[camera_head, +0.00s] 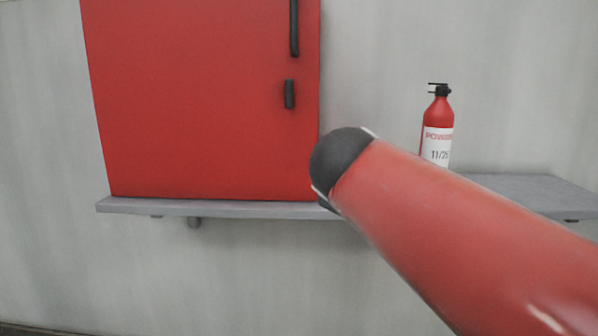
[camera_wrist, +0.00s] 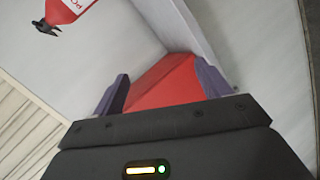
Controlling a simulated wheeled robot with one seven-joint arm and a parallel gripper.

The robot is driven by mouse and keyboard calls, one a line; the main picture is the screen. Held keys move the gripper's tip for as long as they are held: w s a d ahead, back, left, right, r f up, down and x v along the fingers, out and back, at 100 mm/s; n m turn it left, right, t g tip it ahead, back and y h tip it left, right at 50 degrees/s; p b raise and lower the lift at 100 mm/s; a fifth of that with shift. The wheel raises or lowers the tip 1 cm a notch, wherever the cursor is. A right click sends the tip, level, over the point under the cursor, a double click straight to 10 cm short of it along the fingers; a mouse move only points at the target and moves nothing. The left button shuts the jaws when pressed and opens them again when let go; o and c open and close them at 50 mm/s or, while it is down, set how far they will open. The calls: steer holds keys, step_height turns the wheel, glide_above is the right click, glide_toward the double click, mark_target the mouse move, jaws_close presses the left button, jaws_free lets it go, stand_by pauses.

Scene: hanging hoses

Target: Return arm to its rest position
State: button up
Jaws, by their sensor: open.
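My gripper (camera_wrist: 162,88) shows in the wrist view with its two dark fingers spread apart and nothing held between them. Beyond the fingers is a red surface, which looks like part of the red cabinet. In the head view my red arm reaches in from the lower right, and its dark rounded joint overlaps the cabinet's lower right corner. My gripper is hidden in the head view.
The red cabinet (camera_head: 200,100), with dark handle and latch, stands on a grey wall shelf (camera_head: 150,207). A red fire extinguisher (camera_head: 437,125) stands right of it, behind my arm; it also shows in the wrist view (camera_wrist: 68,10). Wall below the shelf is clear at left.

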steer(key=s+d+f+m+g+y, duration=0.1)
steer(key=s+d+f+m+g, duration=0.1)
steer(key=s+f, duration=0.5)
steer(key=s+d+f+m+g+y, duration=0.1)
steer(key=s+d+f+m+g, duration=0.1)
steer(key=s+f+m, duration=0.3)
steer(key=s+d+f+m+g, duration=0.3)
steer(key=s+f, duration=0.6)
steer(key=f, duration=0.4)
steer(key=shift+s+m+g+y+p, duration=0.25)
steer(key=shift+m+y+p, duration=0.2)
steer(key=shift+m, duration=0.25)
steer(key=shift+r, duration=0.1)
